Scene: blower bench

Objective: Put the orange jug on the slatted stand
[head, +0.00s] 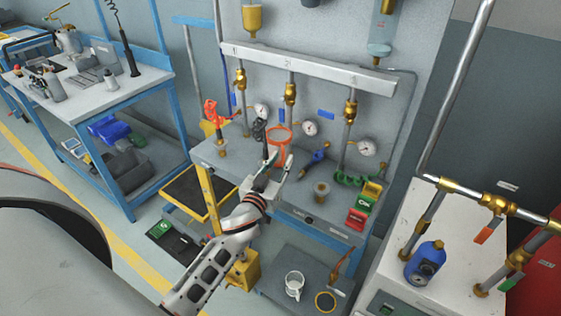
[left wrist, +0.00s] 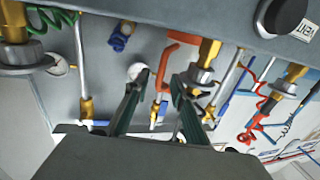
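The fingers are apart, with nothing clearly held. A dark, yellow-edged platform (head: 190,192) left of the bench may be the slatted stand; its slats cannot be made out. My right gripper is not in view.
The workbench (head: 225,158) carries pipes, gauges and a small cup (head: 321,189). Green and red boxes (head: 358,217) sit at its right end. A white mug (head: 294,284) stands low in front. A blue bottle (head: 425,262) stands on the right cabinet.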

